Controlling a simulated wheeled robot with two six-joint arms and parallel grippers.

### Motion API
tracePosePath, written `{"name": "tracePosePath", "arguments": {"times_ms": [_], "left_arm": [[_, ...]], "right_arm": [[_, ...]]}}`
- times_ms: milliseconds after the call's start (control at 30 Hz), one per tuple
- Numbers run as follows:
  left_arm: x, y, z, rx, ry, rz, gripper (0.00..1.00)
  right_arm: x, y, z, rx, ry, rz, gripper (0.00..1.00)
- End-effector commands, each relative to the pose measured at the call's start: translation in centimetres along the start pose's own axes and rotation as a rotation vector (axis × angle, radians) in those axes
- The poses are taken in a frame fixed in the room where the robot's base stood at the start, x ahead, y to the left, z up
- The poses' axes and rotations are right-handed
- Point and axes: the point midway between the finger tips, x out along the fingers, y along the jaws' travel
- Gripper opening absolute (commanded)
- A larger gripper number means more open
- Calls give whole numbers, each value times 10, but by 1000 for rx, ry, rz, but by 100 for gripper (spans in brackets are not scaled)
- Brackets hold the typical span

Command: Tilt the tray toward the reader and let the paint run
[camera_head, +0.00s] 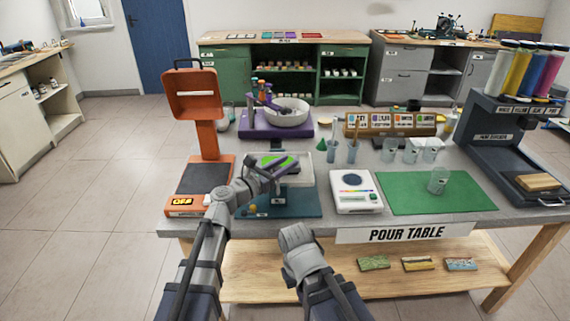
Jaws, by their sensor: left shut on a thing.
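A pale tray (304,176) stands on a small support over a teal base (306,204) at the table's front left. Green and purple paint shows at its left part, partly behind my gripper. My left gripper (272,172) is shut on the tray's near-left side; the fingers are small, and the exact contact is hard to see. I cannot tell how far the tray is tilted. An orange device (206,139) with a raised head and a lit display stands left of it, possibly the reader. My right arm ends low in front of the table, and its gripper does not show.
A white scale (355,191) and a green mat (440,193) with a clear cup (438,180) stand right of the tray. Several cups (390,150) and a purple stand with a white bowl (287,112) are behind. A dark dispenser (500,140) fills the right end.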

Motion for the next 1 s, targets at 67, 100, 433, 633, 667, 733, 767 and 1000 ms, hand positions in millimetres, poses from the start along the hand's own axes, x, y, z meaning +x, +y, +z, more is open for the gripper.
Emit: {"name": "tracePosePath", "arguments": {"times_ms": [67, 100, 433, 633, 667, 733, 767, 1000], "left_arm": [[2, -2, 2, 15, 16, -1, 0], [3, -4, 3, 32, 33, -1, 0], [14, -15, -6, 157, 158, -1, 0], [14, -15, -8, 161, 161, 0, 0], [14, -15, -8, 161, 161, 0, 0], [14, -15, -8, 161, 161, 0, 0], [14, -15, -8, 161, 161, 0, 39], [14, -15, -8, 161, 160, 0, 66]], "right_arm": [[-6, 0, 0, 0, 0, 0, 0], [-10, 1, 1, 0, 0, 0, 0], [-28, 3, 2, 0, 0, 0, 0], [-27, 3, 2, 0, 0, 0, 0], [-27, 3, 2, 0, 0, 0, 0], [-27, 3, 2, 0, 0, 0, 0], [-27, 3, 2, 0, 0, 0, 0], [-27, 3, 2, 0, 0, 0, 0]]}}
